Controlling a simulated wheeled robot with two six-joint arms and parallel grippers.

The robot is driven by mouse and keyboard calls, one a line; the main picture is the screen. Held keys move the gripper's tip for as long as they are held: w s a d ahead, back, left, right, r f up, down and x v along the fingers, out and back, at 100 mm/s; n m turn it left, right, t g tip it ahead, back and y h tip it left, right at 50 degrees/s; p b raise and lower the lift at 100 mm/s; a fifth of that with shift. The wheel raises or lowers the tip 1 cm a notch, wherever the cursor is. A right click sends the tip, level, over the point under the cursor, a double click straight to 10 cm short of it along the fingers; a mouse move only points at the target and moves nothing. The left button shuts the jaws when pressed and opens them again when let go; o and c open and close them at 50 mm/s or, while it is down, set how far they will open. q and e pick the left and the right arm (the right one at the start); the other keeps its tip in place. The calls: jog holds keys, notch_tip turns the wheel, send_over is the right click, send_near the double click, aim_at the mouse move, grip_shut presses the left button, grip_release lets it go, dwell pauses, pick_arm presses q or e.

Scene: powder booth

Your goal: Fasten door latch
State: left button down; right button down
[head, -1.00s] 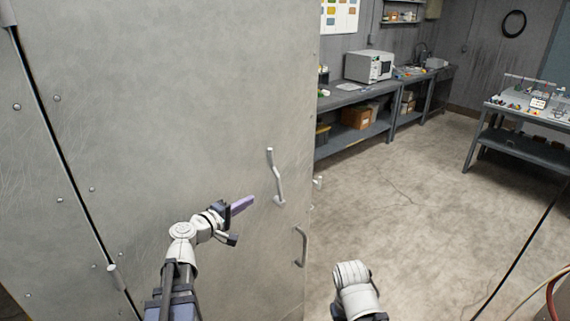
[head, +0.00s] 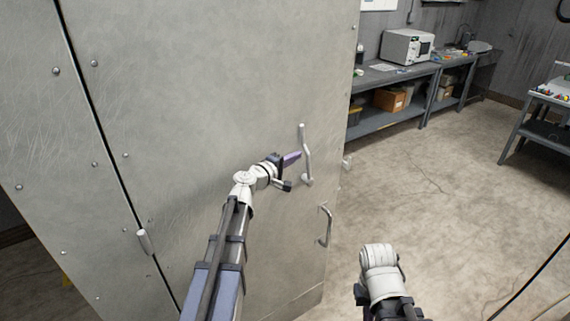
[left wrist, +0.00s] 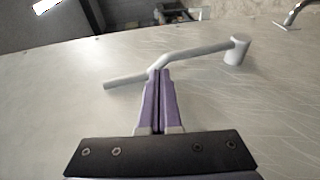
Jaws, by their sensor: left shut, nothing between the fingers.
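The door (head: 200,90) is a large grey metal panel and looks closed. Its latch is a bent metal lever (head: 307,160) near the right edge, standing roughly upright with its pivot at the lower end. In the left wrist view the lever (left wrist: 195,52) runs from its round pivot at right to a free end at left. My left gripper (head: 297,157) is shut and empty, with purple fingers. Its fingertips (left wrist: 160,72) are at the bend of the lever; I cannot tell whether they touch. My right gripper is out of view; only part of that arm shows.
A D-shaped pull handle (head: 326,226) is below the lever. A workbench (head: 400,75) with a microwave (head: 407,46) stands behind; a table (head: 545,115) is at right. The floor (head: 440,210) between is clear.

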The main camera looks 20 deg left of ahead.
pick_arm(q)
jog(key=shift+x, duration=1.15)
